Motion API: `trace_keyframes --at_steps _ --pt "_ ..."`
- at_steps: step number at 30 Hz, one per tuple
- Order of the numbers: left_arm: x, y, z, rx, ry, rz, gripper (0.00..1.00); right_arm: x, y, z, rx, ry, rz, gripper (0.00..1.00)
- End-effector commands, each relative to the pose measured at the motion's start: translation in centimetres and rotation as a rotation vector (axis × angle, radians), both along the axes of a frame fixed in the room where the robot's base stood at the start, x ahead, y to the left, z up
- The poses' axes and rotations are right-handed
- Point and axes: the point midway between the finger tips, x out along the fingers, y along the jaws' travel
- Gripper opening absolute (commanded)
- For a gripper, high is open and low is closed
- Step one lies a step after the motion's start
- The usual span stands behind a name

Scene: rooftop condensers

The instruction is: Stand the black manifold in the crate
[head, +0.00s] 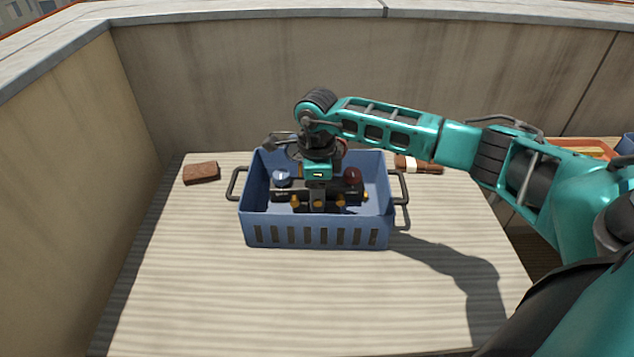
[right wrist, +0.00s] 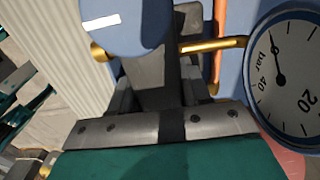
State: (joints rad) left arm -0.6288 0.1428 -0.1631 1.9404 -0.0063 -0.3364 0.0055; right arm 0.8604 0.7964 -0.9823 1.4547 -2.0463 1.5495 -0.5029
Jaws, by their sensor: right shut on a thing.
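The blue crate (head: 315,236) with slotted front and two dark side handles stands on the table. The black manifold (head: 342,190), with a blue and a red gauge and brass fittings, is inside the crate walls. My right gripper (head: 317,203) reaches down into the crate from above and is shut on the manifold's middle. My left gripper is out of view.
A brown block (head: 200,173) lies at the table's back left. A brown and white item (head: 420,165) lies behind the crate to the right. The table (head: 270,305) is clear in front. A concrete parapet (head: 240,85) closes the back. An orange tray (head: 580,148) shows at far right.

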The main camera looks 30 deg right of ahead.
Motion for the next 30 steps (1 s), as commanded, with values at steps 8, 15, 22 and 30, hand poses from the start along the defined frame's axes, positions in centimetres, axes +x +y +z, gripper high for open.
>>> trace_keyframes --at_steps 8,15,22,30 --pt "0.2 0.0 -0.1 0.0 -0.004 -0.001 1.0 0.1 0.1 -3.2 0.002 -0.003 0.0 0.0" --pt "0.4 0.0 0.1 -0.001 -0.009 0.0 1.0 0.1 0.0 -3.3 0.002 -0.005 0.0 0.0" --pt "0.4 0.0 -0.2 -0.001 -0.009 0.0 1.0 -0.1 0.0 -3.8 0.0 0.001 0.0 0.56" --pt "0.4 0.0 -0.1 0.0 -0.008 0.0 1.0 -0.1 0.0 -3.7 0.0 0.001 0.0 0.58"
